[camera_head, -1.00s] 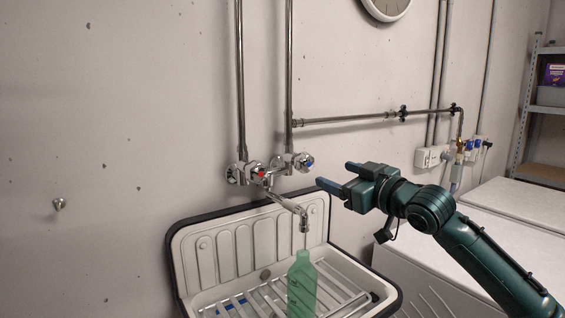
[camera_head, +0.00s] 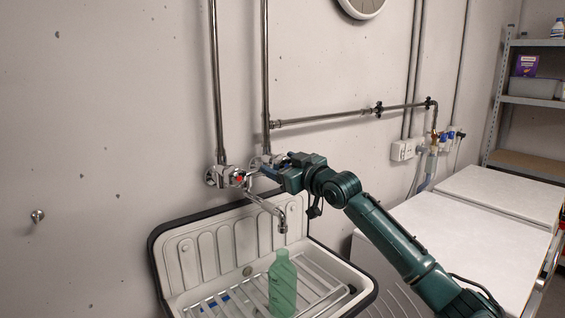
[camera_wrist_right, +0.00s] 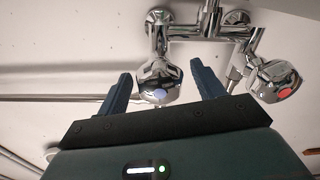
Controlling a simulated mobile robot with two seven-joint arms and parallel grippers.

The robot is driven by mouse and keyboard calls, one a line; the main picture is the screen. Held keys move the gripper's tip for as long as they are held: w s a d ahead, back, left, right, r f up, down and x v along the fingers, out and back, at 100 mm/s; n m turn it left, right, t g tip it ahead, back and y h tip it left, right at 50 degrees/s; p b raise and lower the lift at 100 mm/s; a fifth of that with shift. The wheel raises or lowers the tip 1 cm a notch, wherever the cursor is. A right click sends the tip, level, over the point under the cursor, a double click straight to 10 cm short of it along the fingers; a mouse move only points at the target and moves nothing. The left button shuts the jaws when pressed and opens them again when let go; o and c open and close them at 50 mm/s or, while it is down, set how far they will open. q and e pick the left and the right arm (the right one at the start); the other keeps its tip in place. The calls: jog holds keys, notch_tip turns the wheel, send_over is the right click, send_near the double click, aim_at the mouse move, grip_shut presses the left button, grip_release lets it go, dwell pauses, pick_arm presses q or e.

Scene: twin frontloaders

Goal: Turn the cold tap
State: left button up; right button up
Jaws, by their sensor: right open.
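The cold tap knob (camera_wrist_right: 159,82), chrome with a blue mark, shows in the right wrist view between the two blue fingers of my right gripper (camera_wrist_right: 162,88). The fingers are open and stand on either side of it; I cannot tell whether they touch it. In the head view my right gripper (camera_head: 273,167) covers most of the cold tap. The hot tap knob (camera_head: 238,178), with a red mark, is just left of it and also shows in the right wrist view (camera_wrist_right: 277,80). The chrome spout (camera_head: 268,207) points down toward the sink. My left gripper is not in view.
A white sink (camera_head: 215,250) with a dark rim stands below the taps. A green bottle (camera_head: 282,285) stands on its rack under the spout. Two white-topped machines (camera_head: 460,235) are at the right. Pipes (camera_head: 320,117) run along the wall.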

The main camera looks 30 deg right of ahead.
jog(key=shift+c, duration=0.3)
jog(key=c, duration=0.9)
jog(key=shift+r+n+p, duration=0.2)
jog(key=shift+n+p, duration=0.25)
jog(key=shift+n, duration=0.05)
jog(key=shift+c, duration=0.2)
jog(key=shift+r+n+p, duration=0.1)
jog(key=shift+n+p, duration=0.45)
jog(key=shift+n, duration=0.25)
jog(key=shift+n+p, duration=0.35)
jog(key=shift+n, duration=0.35)
jog(key=shift+f+n, duration=0.25)
jog(key=shift+n, duration=0.25)
jog(key=o, duration=0.6)
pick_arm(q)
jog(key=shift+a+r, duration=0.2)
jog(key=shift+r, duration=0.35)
pick_arm(e)
jog(key=o, duration=0.4)
